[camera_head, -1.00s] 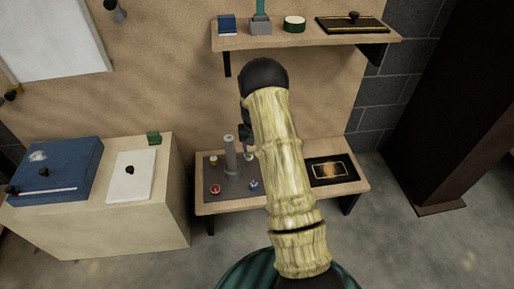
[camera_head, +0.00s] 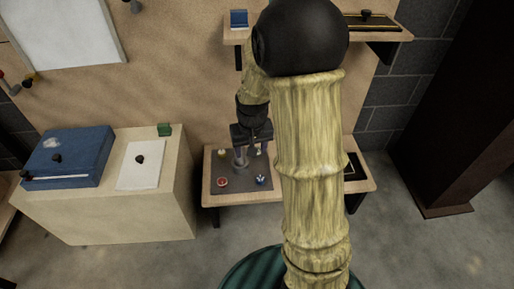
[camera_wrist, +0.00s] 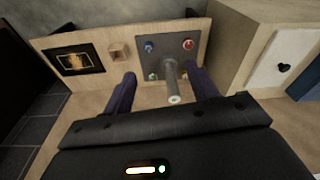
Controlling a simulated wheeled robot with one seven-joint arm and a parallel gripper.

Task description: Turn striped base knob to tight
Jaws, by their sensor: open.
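A grey base plate (camera_head: 240,184) lies on the low wooden bench, with a grey post (camera_head: 240,158) upright on it and small knobs near its corners. A blue-and-white knob (camera_head: 261,180) is at the near right and a red knob (camera_head: 222,182) at the near left. A pale yellowish knob (camera_head: 222,153) is at the far left. Stripes are too small to make out surely. My gripper (camera_head: 252,143) is above the plate's far side, open. In the wrist view its fingers (camera_wrist: 163,91) flank the post; the blue knob (camera_wrist: 150,46) and red knob (camera_wrist: 188,44) lie beyond them.
A dark framed panel (camera_wrist: 78,60) and a small wooden block (camera_wrist: 118,50) are on the same bench. A pale cabinet with a blue case (camera_head: 68,158) and white plate (camera_head: 141,165) stands left. An upper shelf (camera_head: 385,34) overhangs at the back.

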